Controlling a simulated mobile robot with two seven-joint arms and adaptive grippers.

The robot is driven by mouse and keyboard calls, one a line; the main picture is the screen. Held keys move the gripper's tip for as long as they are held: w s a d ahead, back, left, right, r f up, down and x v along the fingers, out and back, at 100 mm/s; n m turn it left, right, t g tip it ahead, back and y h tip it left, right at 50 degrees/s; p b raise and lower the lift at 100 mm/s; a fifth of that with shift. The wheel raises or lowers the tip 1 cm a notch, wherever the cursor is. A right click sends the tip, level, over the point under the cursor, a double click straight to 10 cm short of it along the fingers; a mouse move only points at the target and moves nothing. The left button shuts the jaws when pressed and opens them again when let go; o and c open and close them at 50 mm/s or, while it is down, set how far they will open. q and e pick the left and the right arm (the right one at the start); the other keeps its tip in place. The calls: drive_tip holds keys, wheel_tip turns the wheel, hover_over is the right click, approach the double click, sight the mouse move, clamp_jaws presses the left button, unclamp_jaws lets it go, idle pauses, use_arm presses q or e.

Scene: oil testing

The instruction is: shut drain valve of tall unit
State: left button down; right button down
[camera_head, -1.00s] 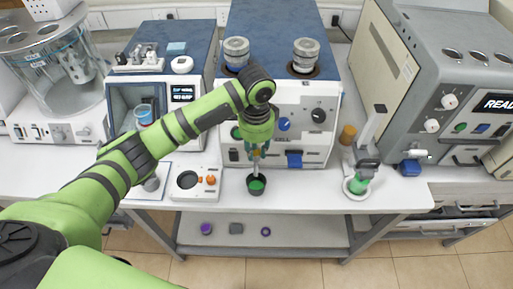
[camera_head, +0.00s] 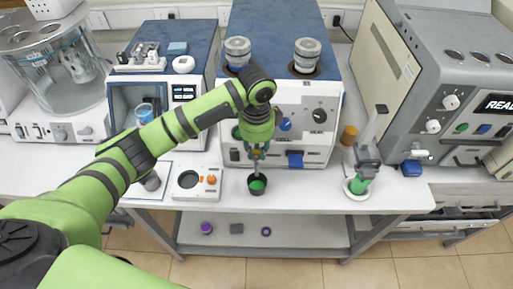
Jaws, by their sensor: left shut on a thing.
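The tall unit (camera_head: 307,99) stands at the middle of the bench, with a blue top and a white front. My left gripper (camera_head: 257,157) points down in front of its lower front. It is shut on the drain valve, which the fingers and wrist mostly hide, so I cannot tell how the valve is turned. A black cup (camera_head: 257,191) with green inside stands on the bench just below the fingertips. My right gripper is out of view.
A blue lever (camera_head: 295,160) sticks out of the unit's front to the right. A white box with an orange knob (camera_head: 211,180) stands left of the cup. A grey stand (camera_head: 367,157) with a green base part stands to the right. Bare bench (camera_head: 310,194) lies between.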

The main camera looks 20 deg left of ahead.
sight(257, 153)
use_arm(q)
drive_tip(key=c, duration=1)
unclamp_jaws()
drive_tip(key=shift+c, duration=0.2)
drive_tip(key=shift+r, duration=0.25)
wheel_tip(257, 153, up, 11)
drive_tip(key=shift+r, duration=0.2)
